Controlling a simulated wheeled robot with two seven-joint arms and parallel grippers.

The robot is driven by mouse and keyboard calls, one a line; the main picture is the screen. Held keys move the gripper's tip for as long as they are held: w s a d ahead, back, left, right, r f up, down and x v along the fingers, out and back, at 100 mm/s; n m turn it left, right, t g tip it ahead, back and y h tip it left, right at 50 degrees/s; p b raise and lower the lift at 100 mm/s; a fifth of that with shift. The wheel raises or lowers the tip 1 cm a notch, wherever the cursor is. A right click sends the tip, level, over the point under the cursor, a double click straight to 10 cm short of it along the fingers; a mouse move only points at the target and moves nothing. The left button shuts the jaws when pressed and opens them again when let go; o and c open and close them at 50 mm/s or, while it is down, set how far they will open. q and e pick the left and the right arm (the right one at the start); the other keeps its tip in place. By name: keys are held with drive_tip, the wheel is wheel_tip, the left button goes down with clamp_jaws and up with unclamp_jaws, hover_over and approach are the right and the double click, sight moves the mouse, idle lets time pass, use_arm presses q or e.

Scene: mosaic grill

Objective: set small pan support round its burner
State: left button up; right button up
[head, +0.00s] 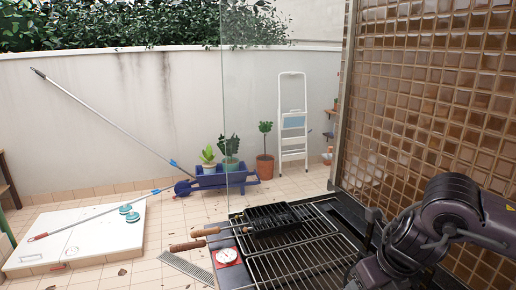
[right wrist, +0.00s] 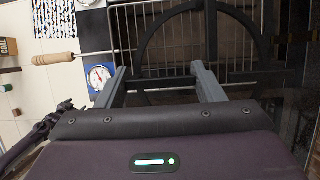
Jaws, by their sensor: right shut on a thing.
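The small pan support (right wrist: 150,42), a dark ring with straight bars, is in the right wrist view ahead of my right gripper (right wrist: 158,70). That gripper is shut on it, its two fingers far apart on either side of a dark part. In the head view my right arm (head: 440,225) reaches in from the right over the right edge of the grill; its fingertips and the support are not clear there. I cannot make out the burner in either view. A dark purple part, seemingly of my left arm (right wrist: 42,130), shows at the left of the right wrist view; its jaws are unclear.
The grill has wire racks (head: 300,262) with a black grill basket (head: 272,218) on them. Wooden handles (head: 187,246) stick out to the left. A tiled wall (head: 430,90) stands close on the right.

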drive_tip(key=s+a+f+n+g+b, duration=0.1)
drive_tip(key=s+f+n+g+b, duration=0.2)
drive_tip(key=f+n, duration=0.3)
drive_tip(key=s+a+f+n+g+h+b, duration=0.1)
drive_tip(key=s+f+n+g+b, duration=0.2)
drive_tip(key=n, duration=1.2)
drive_tip(key=s+a+f+n+g+b, duration=0.1)
drive_tip(key=s+f+n+g+b, duration=0.2)
drive_tip(key=f+n, duration=0.6)
drive_tip(key=shift+s+f+n+b, duration=0.15)
drive_tip(key=shift+s+n+b, duration=0.3)
drive_tip(key=shift+s+n, duration=0.6)
drive_tip(key=shift+w+a, duration=0.15)
